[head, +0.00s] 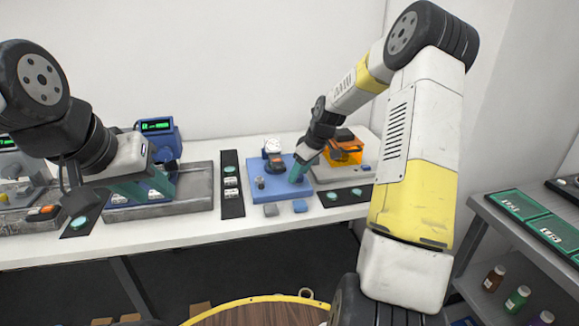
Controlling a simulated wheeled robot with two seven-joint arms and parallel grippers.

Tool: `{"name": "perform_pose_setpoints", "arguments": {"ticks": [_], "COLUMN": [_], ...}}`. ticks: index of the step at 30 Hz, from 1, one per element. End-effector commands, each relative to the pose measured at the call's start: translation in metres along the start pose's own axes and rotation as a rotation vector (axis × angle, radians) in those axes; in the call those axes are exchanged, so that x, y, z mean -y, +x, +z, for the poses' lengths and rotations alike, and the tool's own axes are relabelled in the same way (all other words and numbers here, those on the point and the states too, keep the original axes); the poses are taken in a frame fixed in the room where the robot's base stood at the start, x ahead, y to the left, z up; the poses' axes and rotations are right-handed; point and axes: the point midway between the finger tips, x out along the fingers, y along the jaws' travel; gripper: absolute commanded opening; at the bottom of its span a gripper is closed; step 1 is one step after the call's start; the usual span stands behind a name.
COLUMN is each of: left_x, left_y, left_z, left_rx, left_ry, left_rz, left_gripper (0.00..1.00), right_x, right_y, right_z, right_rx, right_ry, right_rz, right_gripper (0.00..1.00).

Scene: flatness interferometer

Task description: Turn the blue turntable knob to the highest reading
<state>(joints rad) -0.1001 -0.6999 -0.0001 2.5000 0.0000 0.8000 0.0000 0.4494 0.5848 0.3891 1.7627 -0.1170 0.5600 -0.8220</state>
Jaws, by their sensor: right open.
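A blue base plate (276,194) lies on the white bench. It carries a small dark knob (260,183), a dark block with an orange part (277,163) and a white dial (272,146) at its back. I cannot make out which part is the blue turntable knob. My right gripper (298,172) is open, with teal fingers pointing down over the right part of the blue plate; whether it touches anything is unclear. My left gripper (148,187) has teal fingers over a grey tray (190,203). A blue display (157,127) shows green characters too small to read.
An orange device (345,152) stands right of the blue plate. Black strips with teal buttons (231,205) lie between stations. Two small blocks (300,206) sit at the bench's front. A grey shelf (500,245) with bottles is at right, a round wooden table (260,313) in front.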

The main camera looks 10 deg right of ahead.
Motion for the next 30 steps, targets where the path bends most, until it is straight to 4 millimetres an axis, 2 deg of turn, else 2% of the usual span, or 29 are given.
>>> {"name": "perform_pose_setpoints", "arguments": {"ticks": [8,11,17,30], "left_x": [0.0,0.0,0.0,0.0], "left_y": [0.0,0.0,0.0,0.0], "left_z": [0.0,0.0,0.0,0.0], "left_rx": [0.0,0.0,0.0,0.0], "left_ry": [0.0,0.0,0.0,0.0], "left_rz": [0.0,0.0,0.0,0.0], "left_gripper": [0.36,0.36,0.36,0.36], "right_x": [0.0001,0.0002,0.0001,0.0017], "right_y": [0.0028,0.0027,0.0025,0.0023], "right_z": [0.0,0.0,0.0,-0.0006], "right_rx": [0.0,0.0,0.0,0.001], "right_ry": [0.0,0.0,0.0,0.075], "right_rz": [0.0,0.0,0.0,0.032], "right_gripper": [0.55,0.39,0.0,0.0]}}
